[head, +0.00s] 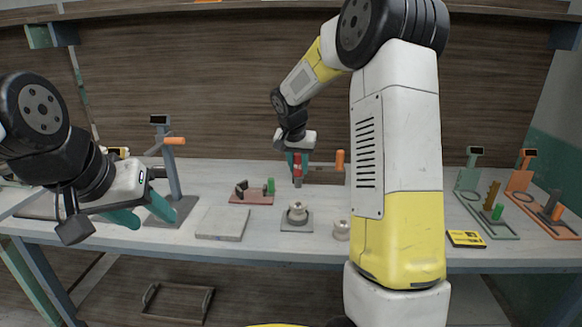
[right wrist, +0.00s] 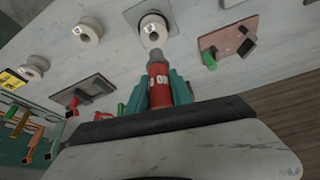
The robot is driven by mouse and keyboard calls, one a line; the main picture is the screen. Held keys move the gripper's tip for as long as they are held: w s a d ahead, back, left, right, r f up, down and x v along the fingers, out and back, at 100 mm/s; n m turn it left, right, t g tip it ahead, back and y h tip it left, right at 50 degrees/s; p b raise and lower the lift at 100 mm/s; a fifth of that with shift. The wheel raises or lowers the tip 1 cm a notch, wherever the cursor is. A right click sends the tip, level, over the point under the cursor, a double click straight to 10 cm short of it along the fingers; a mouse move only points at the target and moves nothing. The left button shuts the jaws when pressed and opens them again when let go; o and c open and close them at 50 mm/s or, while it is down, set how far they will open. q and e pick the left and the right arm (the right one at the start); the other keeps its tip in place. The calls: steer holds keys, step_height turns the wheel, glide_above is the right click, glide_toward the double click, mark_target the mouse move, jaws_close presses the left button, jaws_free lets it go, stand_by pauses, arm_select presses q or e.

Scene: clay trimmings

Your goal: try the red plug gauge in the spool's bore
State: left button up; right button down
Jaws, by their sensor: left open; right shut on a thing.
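The red plug gauge (head: 298,172) hangs upright, grey end down, in my right gripper (head: 297,157). In the right wrist view the teal fingers are shut around the gauge (right wrist: 159,85). The pale spool (head: 297,211) stands on a small grey plate (head: 296,227) below the gauge, with a visible gap between. In the right wrist view the spool (right wrist: 153,29) shows its dark bore, just beyond the gauge's grey tip. My left gripper (head: 141,214) is open and empty over the table's left front.
Another spool (head: 341,231) stands right of the plate. A pink plate (head: 252,198) holds a green piece and a dark block. A grey slab (head: 222,223) lies left. A stand (head: 170,170) rises behind my left gripper. Green (head: 487,226) and orange (head: 555,226) stands are at right.

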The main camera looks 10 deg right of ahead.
mark_target(298, 177)
steer(key=shift+f, duration=2.65)
steer(key=shift+f, duration=0.5)
steer(key=shift+s+f, duration=0.15)
steer(key=shift+f, duration=0.15)
stand_by(0.6)
steer(key=shift+r, duration=2.65)
steer(key=shift+d, duration=0.1)
